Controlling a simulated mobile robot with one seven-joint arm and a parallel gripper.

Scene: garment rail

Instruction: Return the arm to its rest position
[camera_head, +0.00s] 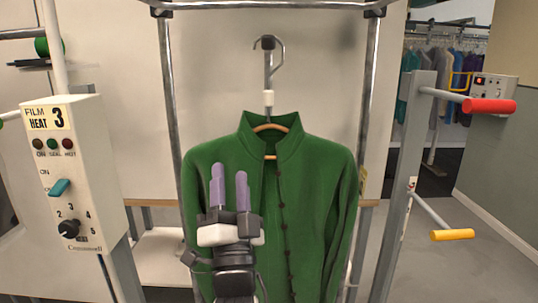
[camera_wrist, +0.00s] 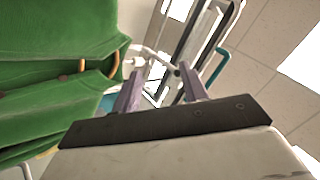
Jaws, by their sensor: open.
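My gripper (camera_head: 230,189) is in front of the left part of a green jacket (camera_head: 312,205) in the head view, its two purple fingers pointing up. The fingers are apart with nothing between them. In the wrist view my gripper (camera_wrist: 160,85) also shows open and empty, with the green jacket (camera_wrist: 50,60) filling the left side. The jacket hangs upright on a wooden hanger (camera_head: 270,128) under a metal hook (camera_head: 268,45). My gripper and forearm hide part of the jacket's left front. I cannot tell whether the gripper touches the cloth.
A white control box (camera_head: 68,165) marked "FILM HEAT 3" stands at the left. At the right, a grey post (camera_head: 405,180) carries a red-ended handle (camera_head: 488,106) and a yellow-ended handle (camera_head: 452,235). A metal frame (camera_head: 262,4) surrounds the jacket. More garments (camera_head: 440,80) hang far back right.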

